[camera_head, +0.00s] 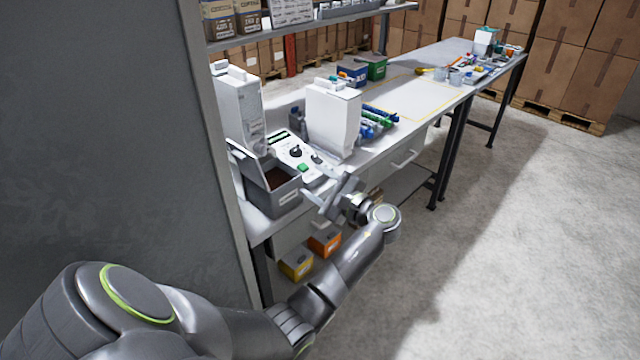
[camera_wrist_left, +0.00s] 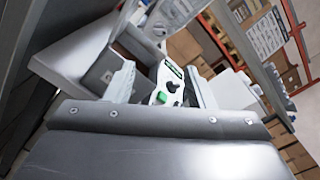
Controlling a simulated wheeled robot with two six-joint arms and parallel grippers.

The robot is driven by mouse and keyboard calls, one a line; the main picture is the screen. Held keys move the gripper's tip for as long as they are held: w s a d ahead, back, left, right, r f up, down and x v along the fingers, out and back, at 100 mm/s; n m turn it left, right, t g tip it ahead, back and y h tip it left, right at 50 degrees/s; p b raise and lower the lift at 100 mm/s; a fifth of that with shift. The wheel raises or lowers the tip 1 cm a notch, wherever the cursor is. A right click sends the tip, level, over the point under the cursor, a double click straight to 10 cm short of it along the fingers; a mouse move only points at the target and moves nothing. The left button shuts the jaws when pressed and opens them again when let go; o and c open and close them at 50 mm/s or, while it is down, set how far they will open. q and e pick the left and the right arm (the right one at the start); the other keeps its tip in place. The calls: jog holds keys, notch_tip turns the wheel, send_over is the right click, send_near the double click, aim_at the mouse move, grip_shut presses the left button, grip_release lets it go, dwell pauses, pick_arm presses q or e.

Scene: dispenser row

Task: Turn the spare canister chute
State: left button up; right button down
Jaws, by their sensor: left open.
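A tall white dispenser canister (camera_head: 240,108) stands at the near left end of the bench, behind a grey bin. A second white canister (camera_head: 334,118) stands to its right, and I cannot tell for sure which one is the spare. No chute shows clearly on either. My left gripper (camera_head: 332,192) is open and empty, just off the bench's front edge, right of the grey bin and below the control panel. In the left wrist view its two fingers (camera_wrist_left: 163,88) stand apart, with the panel's green button (camera_wrist_left: 161,97) and black knob visible between them.
The control panel (camera_head: 295,154) lies between the canisters. The grey bin (camera_head: 273,200) holds dark stuff. Blue and green items (camera_head: 376,122) lie right of the second canister. A grey wall panel (camera_head: 95,130) closes off the left. The floor (camera_head: 530,240) at right is clear.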

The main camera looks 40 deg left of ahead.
pick_arm(q)
jog(key=shift+a+f, duration=0.1)
jog(key=shift+a, duration=0.05)
jog(key=shift+c, duration=1.1)
jog(key=shift+f+n, duration=0.1)
jog(key=shift+n, duration=0.2)
jog(key=shift+c, duration=0.7)
jog(key=n+b, duration=0.5)
jog(key=n, duration=1.2)
send_near(266, 153)
jog(key=a, duration=0.3)
jog(key=w+a, duration=0.1)
jog(key=a, duration=0.6)
jog(key=shift+w+a, duration=0.15)
jog(key=shift+a, duration=0.15)
jog(key=shift+c, duration=0.2)
